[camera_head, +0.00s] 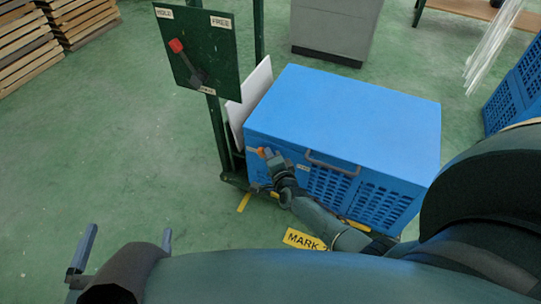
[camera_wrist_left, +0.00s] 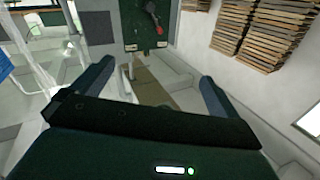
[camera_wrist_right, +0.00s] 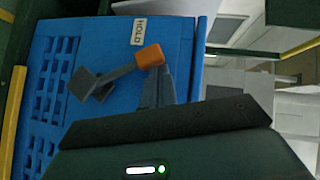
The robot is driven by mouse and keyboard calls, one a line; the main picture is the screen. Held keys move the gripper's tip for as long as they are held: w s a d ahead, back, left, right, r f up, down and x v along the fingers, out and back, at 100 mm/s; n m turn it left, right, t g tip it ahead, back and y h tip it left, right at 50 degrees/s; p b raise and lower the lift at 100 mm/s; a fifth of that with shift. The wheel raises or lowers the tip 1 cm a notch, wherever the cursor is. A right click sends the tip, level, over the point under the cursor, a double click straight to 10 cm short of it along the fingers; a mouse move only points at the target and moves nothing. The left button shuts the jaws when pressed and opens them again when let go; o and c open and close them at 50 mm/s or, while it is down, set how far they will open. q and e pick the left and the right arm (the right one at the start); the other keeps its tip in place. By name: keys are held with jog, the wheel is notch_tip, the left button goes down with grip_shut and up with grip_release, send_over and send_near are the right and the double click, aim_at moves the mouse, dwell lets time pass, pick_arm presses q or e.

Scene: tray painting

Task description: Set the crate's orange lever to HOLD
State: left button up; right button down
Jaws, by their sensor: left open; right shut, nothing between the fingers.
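The blue crate (camera_head: 360,105) stands on a low green cart. Its orange-tipped lever (camera_head: 262,152) is at the left end of the front face. In the right wrist view the orange knob (camera_wrist_right: 150,56) sits beside the HOLD label (camera_wrist_right: 138,30), on a grey arm running from a pivot block (camera_wrist_right: 90,85). My right gripper (camera_head: 271,158) is shut and empty, its fingertips (camera_wrist_right: 154,74) right at the knob; I cannot tell whether they touch. My left gripper (camera_head: 130,232) is open and empty at the lower left, far from the crate.
A green panel (camera_head: 218,62) with a red lever (camera_head: 183,55) and HOLD and FREE labels stands on posts left of the crate. A grey cabinet (camera_head: 333,28) stands behind.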

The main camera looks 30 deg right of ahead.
jog(key=shift+a, duration=0.2)
pick_arm(q)
jog(key=g+p, duration=0.1)
jog(key=a+n+g+y+p, duration=0.1)
jog(key=p, duration=0.1)
jog(key=shift+s+f, duration=0.1)
jog(key=shift+s, duration=0.05)
pick_arm(e)
jog(key=v, duration=0.7)
jog(key=shift+s, duration=0.25)
jog(key=shift+d, duration=0.15)
jog(key=shift+r, duration=0.1)
